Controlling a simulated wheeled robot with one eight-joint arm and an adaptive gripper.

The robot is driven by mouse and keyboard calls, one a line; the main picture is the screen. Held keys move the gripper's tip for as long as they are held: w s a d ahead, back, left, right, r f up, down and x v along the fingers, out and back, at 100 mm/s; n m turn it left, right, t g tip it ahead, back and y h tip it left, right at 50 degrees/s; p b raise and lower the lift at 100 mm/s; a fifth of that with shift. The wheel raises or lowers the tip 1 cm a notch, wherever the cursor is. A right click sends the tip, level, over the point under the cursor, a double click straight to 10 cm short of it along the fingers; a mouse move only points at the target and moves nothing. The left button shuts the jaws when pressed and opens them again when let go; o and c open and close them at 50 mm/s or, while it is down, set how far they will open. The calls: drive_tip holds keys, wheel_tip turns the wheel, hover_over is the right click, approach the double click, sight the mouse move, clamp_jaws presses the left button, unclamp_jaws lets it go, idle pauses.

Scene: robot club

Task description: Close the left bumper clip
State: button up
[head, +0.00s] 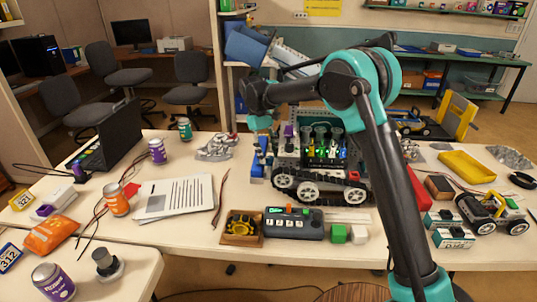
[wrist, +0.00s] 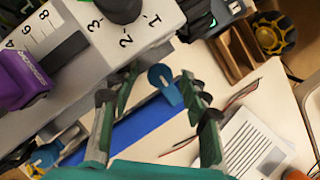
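A tracked robot (head: 320,188) stands on the table, with a blue bumper (head: 258,170) along its left end. In the wrist view the bumper shows as a blue strip (wrist: 135,128) beside the robot's grey body. A blue clip (wrist: 168,88) with a round end stands between the fingers of my gripper (wrist: 161,76). The fingers are apart, one on each side of the clip, with no clear contact. A second blue clip (wrist: 45,155) shows at the lower left. In the head view my gripper (head: 262,130) is above the bumper, its fingertips hard to make out. Which clip is the left one I cannot tell.
The robot's grey body carries a numbered dial (wrist: 125,10) and a purple part (wrist: 22,80) near my fingers. A wooden tray with a yellow gear (head: 242,227) and a grey control box (head: 293,223) lie in front. Papers (head: 175,198) lie to the left.

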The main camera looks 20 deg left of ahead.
idle(0.5)
drive_tip(key=n+t, duration=0.1)
drive_tip(key=n, duration=0.1)
drive_tip(key=n+t+h, duration=0.1)
drive_tip(key=n, duration=0.2)
drive_tip(key=shift+s, duration=0.2)
drive_tip(key=n+t, duration=0.1)
drive_tip(key=n, duration=0.4)
drive_tip(key=shift+s+t, duration=0.2)
drive_tip(key=shift+t, duration=0.2)
drive_tip(key=d+v, duration=0.1)
drive_tip(key=v, duration=1.7)
drive_tip(key=w+d+f+m+y, duration=0.1)
drive_tip(key=w+d+f+m, duration=0.15)
drive_tip(key=d, duration=0.65)
drive_tip(key=w+d+f+m+y, duration=0.1)
drive_tip(key=w+d+f+m, duration=0.15)
drive_tip(key=d, duration=0.65)
drive_tip(key=s+d+f+m, duration=0.2)
drive_tip(key=d, duration=0.4)
drive_tip(key=s+d+f+m+y, duration=0.1)
drive_tip(key=d+f+m, duration=0.2)
drive_tip(key=d, duration=0.4)
drive_tip(key=s+d+f+m+y, duration=0.1)
drive_tip(key=s+d+f+m, duration=0.1)
drive_tip(key=d, duration=0.5)
drive_tip(key=shift+s+f+m+t, duration=0.4)
drive_tip(key=shift+f+m, duration=0.1)
drive_tip(key=shift+f, duration=0.25)
drive_tip(key=shift+d, duration=0.1)
